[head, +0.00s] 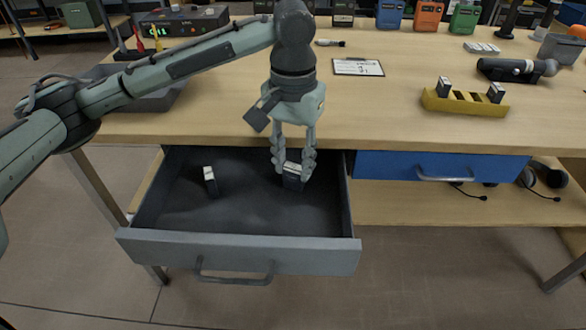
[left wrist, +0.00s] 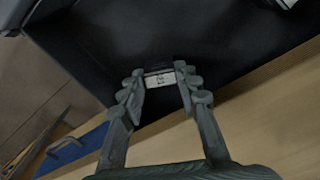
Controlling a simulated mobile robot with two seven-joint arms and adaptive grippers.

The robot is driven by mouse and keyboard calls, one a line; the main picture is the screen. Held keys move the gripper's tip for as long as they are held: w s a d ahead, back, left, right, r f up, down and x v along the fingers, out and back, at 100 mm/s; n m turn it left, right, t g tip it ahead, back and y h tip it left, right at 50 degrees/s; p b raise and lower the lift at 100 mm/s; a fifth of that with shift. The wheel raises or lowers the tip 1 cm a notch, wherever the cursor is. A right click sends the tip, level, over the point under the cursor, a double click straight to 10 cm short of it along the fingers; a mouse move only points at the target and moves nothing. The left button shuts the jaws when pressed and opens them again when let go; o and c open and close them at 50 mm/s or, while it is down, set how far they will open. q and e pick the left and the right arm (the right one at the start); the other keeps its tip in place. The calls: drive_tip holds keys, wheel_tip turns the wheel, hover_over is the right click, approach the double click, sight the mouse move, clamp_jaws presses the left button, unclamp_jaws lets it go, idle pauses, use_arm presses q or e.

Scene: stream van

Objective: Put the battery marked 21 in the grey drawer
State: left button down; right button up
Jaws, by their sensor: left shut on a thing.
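The grey drawer (head: 240,251) is pulled open under the table, and its dark inside shows. My left gripper (head: 293,170) reaches down into the right part of the drawer and is shut on a dark battery with a white label (head: 292,180). The same held battery shows between the fingers in the left wrist view (left wrist: 161,80); its label is too small to read. Another battery (head: 210,181) stands in the left part of the drawer, apart from the gripper. I cannot tell whether the held battery touches the drawer floor. My right gripper is not in view.
A closed blue drawer (head: 440,168) is to the right. On the table are a yellow holder (head: 465,105) with two batteries in it, a white card (head: 358,67), a black cylinder device (head: 517,69) and a grey tray (head: 150,98). The front middle of the tabletop is clear.

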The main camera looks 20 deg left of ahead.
sight(294, 177)
use_arm(q)
drive_tip(key=shift+f, duration=1.1)
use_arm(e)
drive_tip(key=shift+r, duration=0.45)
use_arm(q)
drive_tip(key=shift+f, duration=0.1)
drive_tip(key=c, duration=1.1)
unclamp_jaws()
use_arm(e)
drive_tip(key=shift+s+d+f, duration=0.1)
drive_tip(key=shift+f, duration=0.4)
